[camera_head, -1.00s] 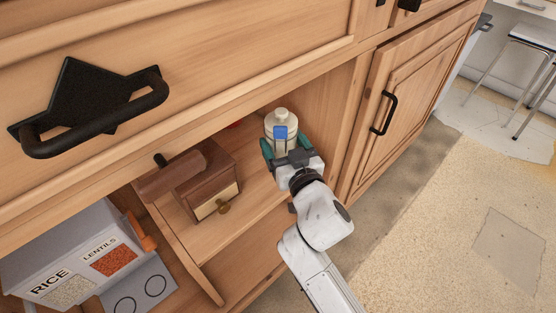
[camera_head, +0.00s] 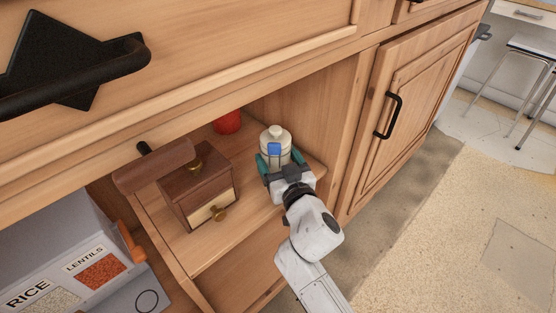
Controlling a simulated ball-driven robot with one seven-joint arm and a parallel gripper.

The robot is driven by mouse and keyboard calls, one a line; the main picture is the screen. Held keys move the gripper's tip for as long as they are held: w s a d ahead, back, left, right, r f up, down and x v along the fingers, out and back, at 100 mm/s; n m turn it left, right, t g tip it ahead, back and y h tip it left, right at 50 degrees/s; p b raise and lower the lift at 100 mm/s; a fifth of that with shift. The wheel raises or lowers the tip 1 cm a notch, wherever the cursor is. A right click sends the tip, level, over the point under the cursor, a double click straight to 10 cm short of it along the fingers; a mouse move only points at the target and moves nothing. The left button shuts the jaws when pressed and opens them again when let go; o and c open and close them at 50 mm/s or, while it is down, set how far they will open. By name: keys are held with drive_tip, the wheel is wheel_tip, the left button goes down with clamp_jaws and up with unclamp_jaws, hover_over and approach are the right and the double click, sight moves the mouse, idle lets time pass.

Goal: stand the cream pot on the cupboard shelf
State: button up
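The cream pot (camera_head: 270,136), a pale jar with a lid and a blue label, is upright between the teal fingers of my gripper (camera_head: 279,162). The fingers lie close along both its sides and look shut on it. The pot is over the right part of the cupboard shelf (camera_head: 199,250), inside the open front. Its base is hidden behind my gripper, so I cannot tell whether it touches the shelf.
A brown wooden grinder (camera_head: 197,185) with a brass knob stands left of the pot. A red container (camera_head: 227,122) is behind. A grey box labelled rice and lentils (camera_head: 72,255) is lower left. The cupboard's closed door (camera_head: 420,90) is right.

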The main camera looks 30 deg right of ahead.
drive_tip(key=o, duration=1.6)
drive_tip(key=shift+f, duration=0.1)
drive_tip(key=shift+c, duration=0.2)
drive_tip(key=s+a, duration=0.2)
drive_tip(key=s, duration=1)
drive_tip(key=shift+d, duration=0.1)
